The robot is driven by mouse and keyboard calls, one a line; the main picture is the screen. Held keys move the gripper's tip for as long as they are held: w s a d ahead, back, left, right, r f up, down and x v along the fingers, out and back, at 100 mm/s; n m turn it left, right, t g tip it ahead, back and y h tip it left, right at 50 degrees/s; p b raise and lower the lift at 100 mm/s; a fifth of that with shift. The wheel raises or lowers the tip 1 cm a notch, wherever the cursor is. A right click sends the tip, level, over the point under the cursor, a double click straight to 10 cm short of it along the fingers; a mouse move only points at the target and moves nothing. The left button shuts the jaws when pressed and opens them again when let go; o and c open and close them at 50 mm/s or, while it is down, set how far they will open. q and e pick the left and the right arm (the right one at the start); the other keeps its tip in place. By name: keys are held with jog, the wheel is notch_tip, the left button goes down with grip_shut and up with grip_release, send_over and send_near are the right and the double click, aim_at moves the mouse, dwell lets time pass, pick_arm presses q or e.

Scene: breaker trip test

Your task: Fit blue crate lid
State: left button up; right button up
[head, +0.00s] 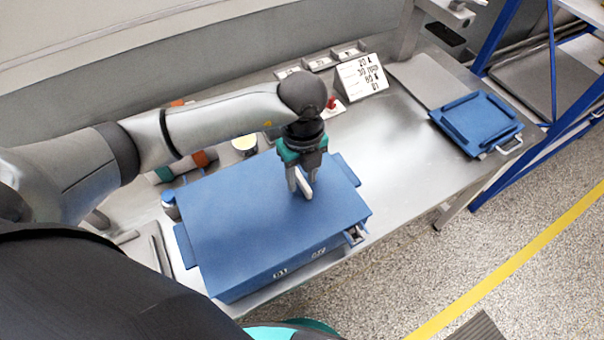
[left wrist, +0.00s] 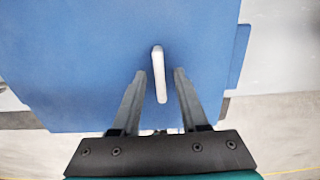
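The large blue crate (head: 285,268) stands on the steel bench, with white markings on its front wall and a latch at its right front corner. A flat blue lid (head: 235,205) covers its top; whether it is fully seated, I cannot tell. The lid also fills much of the left wrist view (left wrist: 75,60). A pale upright grip (left wrist: 158,75) shows on the lid. My left gripper (head: 299,188) points down over the lid's right part. In the left wrist view, its fingers (left wrist: 160,80) are apart, one each side of the grip, with gaps visible. My right gripper is out of view.
A blue tray-like piece (head: 475,122) with a metal handle lies at the bench's right end. A white sign (head: 361,78), a red button (head: 331,103) and small grey boxes (head: 319,63) stand behind the crate. The bench (head: 395,140) is clear between crate and tray.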

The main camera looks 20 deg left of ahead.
pick_arm(q)
notch_tip(320, 180, up, 15)
jog(key=shift+r+p, duration=0.1)
jog(key=shift+p, duration=0.5)
dwell(0.6)
